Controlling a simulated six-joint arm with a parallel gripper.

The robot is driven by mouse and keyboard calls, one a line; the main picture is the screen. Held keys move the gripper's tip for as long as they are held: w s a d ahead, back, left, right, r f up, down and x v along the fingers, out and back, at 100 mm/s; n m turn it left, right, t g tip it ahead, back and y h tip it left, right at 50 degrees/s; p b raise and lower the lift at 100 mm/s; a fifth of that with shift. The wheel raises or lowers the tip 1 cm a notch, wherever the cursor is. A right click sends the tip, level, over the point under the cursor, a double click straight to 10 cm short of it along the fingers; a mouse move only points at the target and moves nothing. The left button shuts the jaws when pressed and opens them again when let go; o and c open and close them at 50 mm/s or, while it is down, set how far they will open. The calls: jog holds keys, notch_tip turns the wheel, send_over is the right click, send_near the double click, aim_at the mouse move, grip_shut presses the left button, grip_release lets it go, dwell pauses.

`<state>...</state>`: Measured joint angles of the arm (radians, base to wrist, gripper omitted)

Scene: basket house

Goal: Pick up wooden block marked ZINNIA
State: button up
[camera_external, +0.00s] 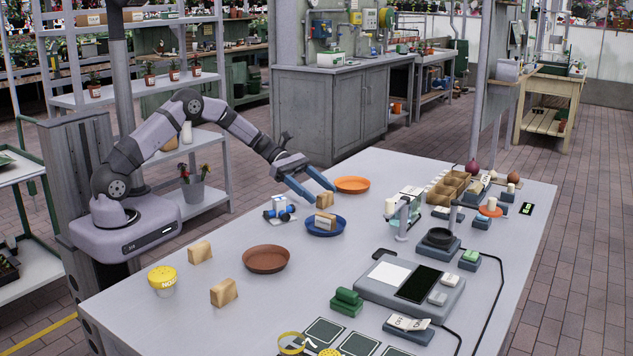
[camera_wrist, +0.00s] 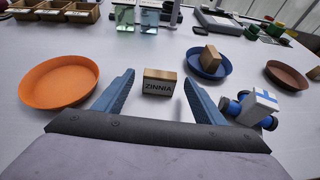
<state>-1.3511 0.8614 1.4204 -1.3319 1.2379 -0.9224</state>
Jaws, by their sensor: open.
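The wooden block marked ZINNIA (camera_wrist: 159,83) stands on the table, its dark lettering facing my wrist camera. In the external view the block (camera_external: 326,201) is at the tips of my gripper (camera_external: 323,193). My gripper (camera_wrist: 159,86) is open, with one blue finger on each side of the block in the wrist view. Gaps show between the block and both fingers, and the block appears toward the fingertip end.
An orange dish (camera_external: 352,184) is beside the block. A blue dish (camera_external: 328,230) holds another wooden block (camera_external: 324,221), close by. A blue-wheeled white object (camera_external: 279,208) is near my gripper. A brown dish (camera_external: 266,260) and two blocks (camera_external: 199,252) (camera_external: 223,292) lie nearer the front.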

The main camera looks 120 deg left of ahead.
aim_at(322, 194)
jog(key=x, duration=0.3)
jog(key=shift+w, duration=0.1)
jog(key=c, duration=1.1)
notch_tip(322, 194, up, 10)
